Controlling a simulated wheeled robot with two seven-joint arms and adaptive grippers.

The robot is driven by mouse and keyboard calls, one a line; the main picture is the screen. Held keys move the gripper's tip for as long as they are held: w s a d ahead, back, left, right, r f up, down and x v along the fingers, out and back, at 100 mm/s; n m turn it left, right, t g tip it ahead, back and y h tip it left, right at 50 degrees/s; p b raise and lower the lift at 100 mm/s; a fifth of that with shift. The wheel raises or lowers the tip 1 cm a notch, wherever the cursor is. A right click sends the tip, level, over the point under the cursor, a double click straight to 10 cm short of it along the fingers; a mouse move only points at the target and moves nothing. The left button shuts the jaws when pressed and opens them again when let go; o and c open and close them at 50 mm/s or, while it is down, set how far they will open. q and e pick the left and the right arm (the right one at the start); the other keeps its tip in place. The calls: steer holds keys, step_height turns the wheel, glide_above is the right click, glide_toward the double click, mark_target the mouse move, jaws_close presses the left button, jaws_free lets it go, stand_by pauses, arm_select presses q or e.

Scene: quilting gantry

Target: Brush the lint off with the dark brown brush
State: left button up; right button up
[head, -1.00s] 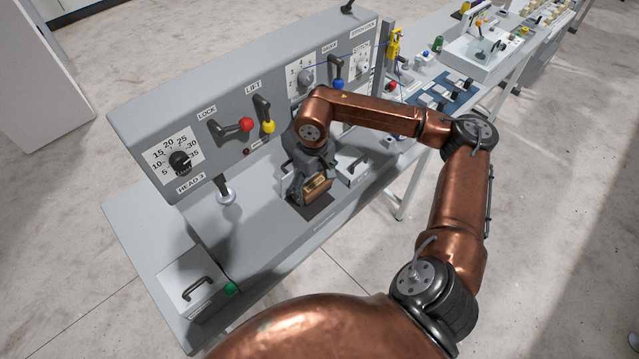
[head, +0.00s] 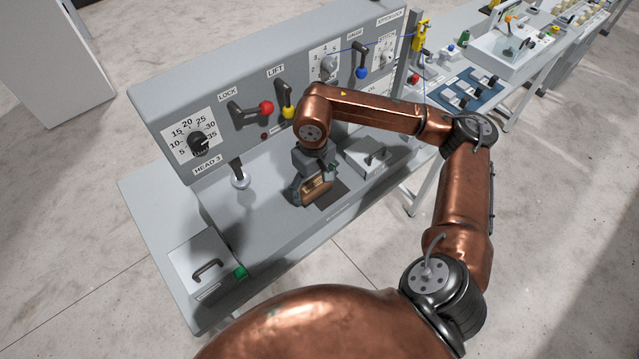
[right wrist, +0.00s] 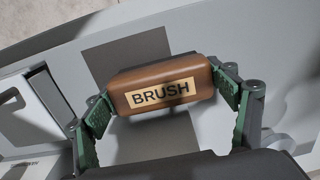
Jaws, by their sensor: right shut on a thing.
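The brown brush (right wrist: 165,77), with a tan label reading "BRUSH", is between the green-padded fingers of my right gripper (right wrist: 163,106) in the right wrist view. The fingers are shut on its two ends. In the head view the brush (head: 318,187) and my right gripper (head: 312,180) are low over the grey bench, at the left side of a dark square patch (head: 331,196). I cannot tell whether the brush touches the surface. No lint can be made out. My left gripper is not in view.
A grey control panel (head: 222,92) with a dial, levers and labels stands behind. A handled box (head: 368,157) is right of the gripper. Another handled lid (head: 203,263) and a green button (head: 240,272) are at the front left. A white-based post (head: 239,180) stands left.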

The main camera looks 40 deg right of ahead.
mark_target(309, 188)
steer(key=shift+a, duration=0.5)
steer(key=shift+s, duration=0.1)
steer(key=shift+a+r, duration=0.1)
steer(key=shift+a+r+p, duration=0.15)
steer(key=shift+r+p, duration=0.15)
steer(key=shift+r, duration=0.45)
steer(key=shift+a+r+p, duration=0.1)
steer(key=shift+r+p, duration=0.15)
steer(key=shift+r, duration=0.45)
steer(key=shift+d+r+p, duration=0.2)
steer(key=shift+r+p, duration=0.3)
steer(key=shift+r, duration=1.05)
steer(key=shift+r, duration=0.1)
steer(key=shift+r+p, duration=0.6)
steer(key=shift+r, duration=0.9)
